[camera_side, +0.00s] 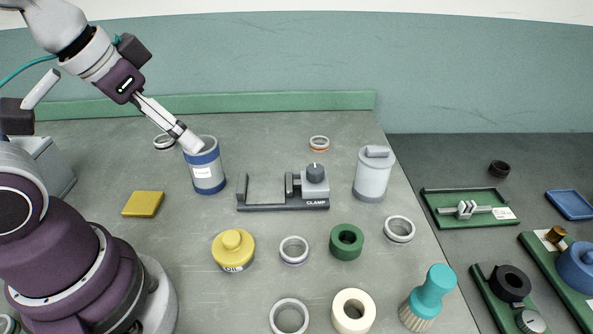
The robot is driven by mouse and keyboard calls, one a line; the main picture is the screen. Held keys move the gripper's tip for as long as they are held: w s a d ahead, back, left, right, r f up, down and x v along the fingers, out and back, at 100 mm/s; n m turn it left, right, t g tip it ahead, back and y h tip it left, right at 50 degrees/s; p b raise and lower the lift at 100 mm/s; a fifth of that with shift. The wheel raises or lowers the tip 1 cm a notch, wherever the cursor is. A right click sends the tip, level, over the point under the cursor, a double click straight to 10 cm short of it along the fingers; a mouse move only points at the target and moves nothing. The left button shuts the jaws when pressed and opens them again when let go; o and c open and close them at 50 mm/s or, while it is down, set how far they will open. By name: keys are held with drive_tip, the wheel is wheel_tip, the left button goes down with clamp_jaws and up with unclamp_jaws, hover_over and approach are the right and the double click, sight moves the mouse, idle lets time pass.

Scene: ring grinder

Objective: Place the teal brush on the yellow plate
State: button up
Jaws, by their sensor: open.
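The teal brush (433,290) stands at the front right of the grey table, teal handle up and pale bristles down. The yellow plate (143,204) is a flat square lying on the left of the table, close to my arm's base. Nothing lies on the plate. My gripper (196,146) is at the upper left, pointing down and to the right, above or beside the rim of the blue-and-white can. It is open and holds nothing that I can see. It is far from the brush.
The blue-and-white can (206,172), clamp (290,190), grey canister (373,174) and yellow oil pot (233,251) stand mid-table. A green ring (346,242), cream ring (353,311) and several metal rings lie near the front. Green trays (470,224) sit beyond the right edge.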

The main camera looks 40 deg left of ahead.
sight(422, 292)
drive_tip(key=w+d+f+n+t+h, duration=0.2)
drive_tip(key=w+d+n+h, duration=0.25)
drive_tip(key=w+d, duration=0.35)
drive_tip(key=w+d+f+n+t+h, duration=0.1)
drive_tip(key=w+d+f+n+h, duration=0.2)
drive_tip(key=w+d+n, duration=0.45)
drive_tip(key=s+d+f+n+t+h, duration=0.1)
drive_tip(key=s+d+f+n, duration=0.1)
drive_tip(key=d+f+n, duration=0.1)
drive_tip(key=s+d+f+n+t+h, duration=0.1)
drive_tip(key=s+d+f+n+h, duration=0.1)
drive_tip(key=n, duration=0.4)
drive_tip(key=s+d+f+n+t+h, duration=0.2)
drive_tip(key=s+d+f+n, duration=0.2)
drive_tip(key=f+n, duration=0.1)
drive_tip(key=shift+d+f, duration=0.2)
drive_tip(key=shift+f, duration=0.15)
drive_tip(key=shift+f+n, duration=0.1)
drive_tip(key=shift+n, duration=0.5)
drive_tip(key=shift+x, duration=3.55)
clamp_jaws()
